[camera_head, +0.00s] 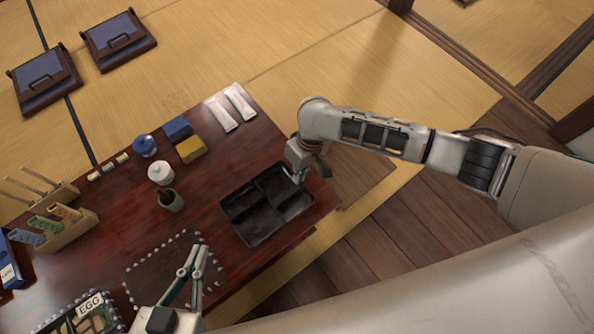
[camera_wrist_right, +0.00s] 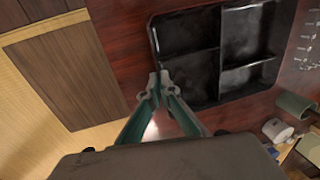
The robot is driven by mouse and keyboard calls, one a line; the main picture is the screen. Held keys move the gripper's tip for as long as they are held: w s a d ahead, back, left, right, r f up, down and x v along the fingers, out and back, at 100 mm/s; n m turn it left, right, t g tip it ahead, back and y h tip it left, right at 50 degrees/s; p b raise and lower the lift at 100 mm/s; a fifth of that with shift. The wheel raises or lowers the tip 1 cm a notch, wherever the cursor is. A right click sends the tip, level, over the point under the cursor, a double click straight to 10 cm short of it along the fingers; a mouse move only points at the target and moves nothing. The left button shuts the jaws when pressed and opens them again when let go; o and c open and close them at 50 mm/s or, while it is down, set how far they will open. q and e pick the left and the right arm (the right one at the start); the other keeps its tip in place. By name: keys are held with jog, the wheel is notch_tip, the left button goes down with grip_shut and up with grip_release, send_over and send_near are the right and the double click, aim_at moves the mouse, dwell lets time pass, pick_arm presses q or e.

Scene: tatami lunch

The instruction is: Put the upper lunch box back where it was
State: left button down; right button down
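The upper lunch box, apparently the empty black divided tray (camera_head: 268,205), is at the right end of the dark table. It fills the top of the right wrist view (camera_wrist_right: 205,100). My right gripper (camera_head: 299,178) is at its upper-right side; in the wrist view its fingertips (camera_wrist_right: 157,88) are close together on the box's wall. Whether the box is raised is unclear. My left gripper (camera_head: 198,248) is empty, its fingertips nearly together, over a beaded rectangular outline (camera_head: 128,283). A black box of food with an EGG label (camera_head: 90,303) is partly cut off at bottom left.
A green-grey cup (camera_head: 171,201), white pot (camera_head: 160,173), blue pot (camera_head: 145,146), blue block (camera_head: 178,128) and yellow block (camera_head: 190,149) stand left of the tray. White packets (camera_head: 221,113) lie at the far edge. A wooden holder (camera_head: 70,228) stands left.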

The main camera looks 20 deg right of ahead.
jog(key=shift+w, duration=0.1)
jog(key=c, duration=2.7)
grip_release()
jog(key=shift+f, duration=0.1)
jog(key=o, duration=0.4)
pick_arm(q)
jog(key=shift+d+r, duration=0.1)
